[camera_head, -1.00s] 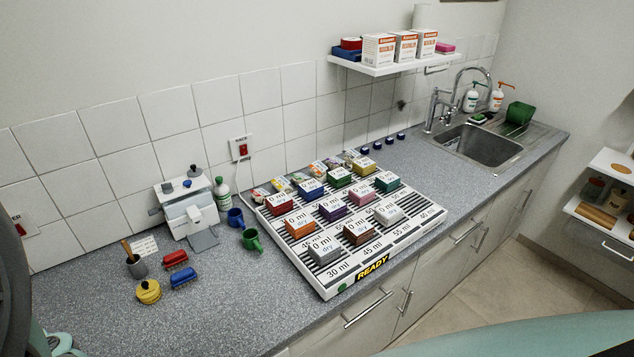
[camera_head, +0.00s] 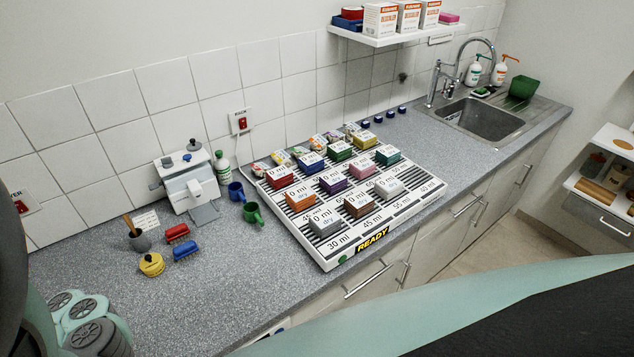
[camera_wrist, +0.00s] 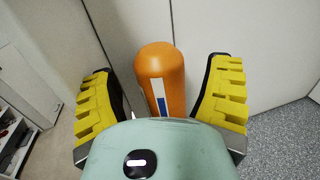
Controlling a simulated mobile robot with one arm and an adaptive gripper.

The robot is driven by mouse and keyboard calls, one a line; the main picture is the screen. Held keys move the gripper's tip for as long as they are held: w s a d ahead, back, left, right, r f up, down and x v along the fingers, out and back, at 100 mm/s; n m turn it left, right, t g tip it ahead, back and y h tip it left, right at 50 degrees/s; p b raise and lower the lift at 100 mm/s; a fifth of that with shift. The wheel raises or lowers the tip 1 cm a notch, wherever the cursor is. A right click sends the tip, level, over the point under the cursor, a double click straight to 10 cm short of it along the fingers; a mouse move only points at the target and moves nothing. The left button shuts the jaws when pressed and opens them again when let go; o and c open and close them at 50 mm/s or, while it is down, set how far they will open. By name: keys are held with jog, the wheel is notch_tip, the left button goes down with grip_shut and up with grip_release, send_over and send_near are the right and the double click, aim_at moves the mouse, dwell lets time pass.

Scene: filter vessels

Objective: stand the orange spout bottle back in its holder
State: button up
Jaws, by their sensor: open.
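An orange bottle (camera_wrist: 162,72) with a rounded end and a white and blue label shows in the wrist view. It stands between the two yellow-padded fingers of my gripper (camera_wrist: 163,88), with a gap on both sides. My gripper is open and does not appear to touch it. The lower part of the bottle is hidden behind my gripper's body, and no spout is visible. In the head view I find neither this bottle nor my gripper's fingers, and I cannot make out its holder.
A sink (camera_head: 484,125) lies at the far right. Pale panels back the wrist view.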

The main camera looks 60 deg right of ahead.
jog(key=v, duration=0.8)
